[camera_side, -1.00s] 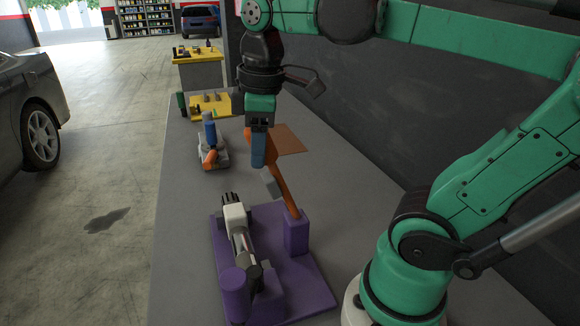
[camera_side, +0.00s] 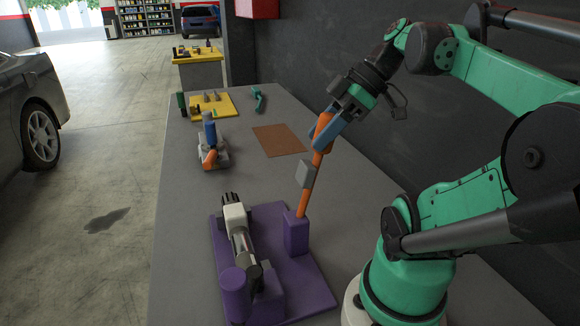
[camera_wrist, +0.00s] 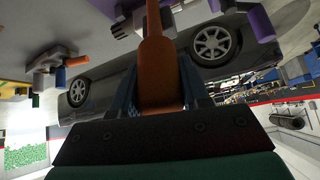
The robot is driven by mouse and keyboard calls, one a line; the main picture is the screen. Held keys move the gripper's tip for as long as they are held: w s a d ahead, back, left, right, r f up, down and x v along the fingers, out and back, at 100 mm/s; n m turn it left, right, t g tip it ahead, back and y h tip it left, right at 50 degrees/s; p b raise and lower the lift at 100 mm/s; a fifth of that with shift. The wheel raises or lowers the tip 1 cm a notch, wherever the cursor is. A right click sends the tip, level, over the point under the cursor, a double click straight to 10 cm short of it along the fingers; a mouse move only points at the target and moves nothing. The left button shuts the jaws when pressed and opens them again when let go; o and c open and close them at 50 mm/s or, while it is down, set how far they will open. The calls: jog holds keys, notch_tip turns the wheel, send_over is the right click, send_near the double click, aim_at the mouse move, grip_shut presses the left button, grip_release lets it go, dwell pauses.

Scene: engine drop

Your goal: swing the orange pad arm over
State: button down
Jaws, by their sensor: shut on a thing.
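The orange pad arm (camera_side: 310,183) rises from a purple block (camera_side: 296,233) on the purple base plate (camera_side: 318,288), tilted slightly right at its top. A grey pad (camera_side: 306,174) is on its left side. My gripper (camera_side: 325,136) is shut on the upper end of the orange arm, with blue fingers around it. In the wrist view the orange arm (camera_wrist: 160,65) runs between the fingers. On the plate, left of the arm, lies a grey and white cylinder part (camera_side: 239,238) beside a purple post (camera_side: 235,292).
A brown mat (camera_side: 279,140) lies behind the arm. An orange, grey and blue device (camera_side: 210,146) stands at the left. A yellow tray (camera_side: 214,106) and a teal tool (camera_side: 259,99) are farther back. A dark wall bounds the right.

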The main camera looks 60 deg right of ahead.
jog(key=shift+s+d+f, duration=0.1)
jog(key=shift+s+d, duration=0.15)
dwell(0.3)
jog(key=shift+c, duration=2.1)
grip_release()
notch_tip(320, 180, up, 20)
jog(key=w+a+f+m+g+h, duration=0.1)
jog(key=w+f+m, duration=0.1)
jog(key=w+f, duration=0.35)
jog(key=w+f+m+g+h, duration=0.1)
jog(key=w+f, duration=0.1)
jog(key=f, duration=0.6)
jog(key=w+a+f+m+t, duration=0.1)
jog(key=a+f, duration=0.2)
jog(key=f, duration=0.1)
jog(key=w+a+f+m+t+h, duration=0.1)
jog(key=a+f, duration=0.2)
jog(key=f, duration=0.2)
jog(key=w+a+f+h, duration=0.1)
jog(key=a+f, duration=0.2)
jog(key=f, duration=0.2)
jog(key=shift+a+f+m+t, duration=0.15)
jog(key=shift+m+t, duration=0.25)
